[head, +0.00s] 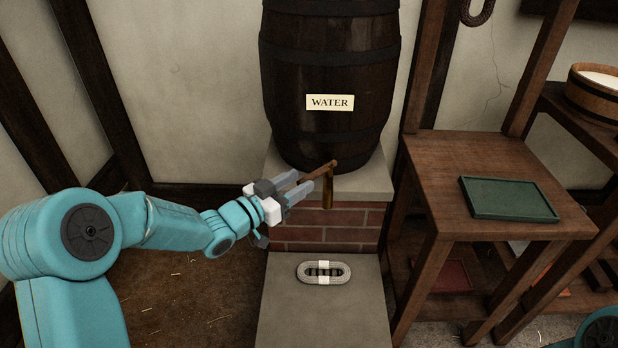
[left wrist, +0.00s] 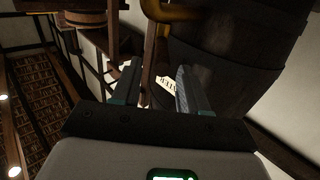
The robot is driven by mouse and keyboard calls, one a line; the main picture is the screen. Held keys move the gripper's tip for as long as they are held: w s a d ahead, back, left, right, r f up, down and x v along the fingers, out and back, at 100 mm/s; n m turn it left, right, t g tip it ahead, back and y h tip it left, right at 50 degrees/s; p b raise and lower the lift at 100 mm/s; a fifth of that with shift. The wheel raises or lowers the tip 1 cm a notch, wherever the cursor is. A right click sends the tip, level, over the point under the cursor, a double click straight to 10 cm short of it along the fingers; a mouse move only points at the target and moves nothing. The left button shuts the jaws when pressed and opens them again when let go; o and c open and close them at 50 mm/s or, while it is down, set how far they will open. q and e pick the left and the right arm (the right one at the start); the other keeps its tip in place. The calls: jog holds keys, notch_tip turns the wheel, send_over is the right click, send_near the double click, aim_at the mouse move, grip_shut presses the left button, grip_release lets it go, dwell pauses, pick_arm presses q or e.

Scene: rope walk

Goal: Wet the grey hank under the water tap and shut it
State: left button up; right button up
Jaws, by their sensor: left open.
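The grey hank (head: 341,272) is an oval coil with a white band. It lies on a stone slab (head: 290,322) below the water tap (head: 328,192). The brass tap sticks out under a dark barrel (head: 330,60) labelled WATER. The gripper's jaws are open, and the handle's end appears to lie between the fingers. The left wrist view shows the open fingers (left wrist: 155,82) and brass tap parts (left wrist: 172,11) at the top. I see no clear water stream. My right gripper is out of view.
The barrel stands on a brick plinth (head: 320,229). To the right is a wooden stand (head: 430,165) with an empty green tray (head: 508,198). A wooden tub (head: 595,100) with white contents stands at the far right. A red tray (head: 447,276) sits on a lower shelf.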

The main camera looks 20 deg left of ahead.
aim_at(309, 175)
pick_arm(q)
jog(key=shift+x, duration=2.2)
grip_shut()
jog(key=shift+d+b, duration=0.1)
jog(key=shift+b, duration=0.25)
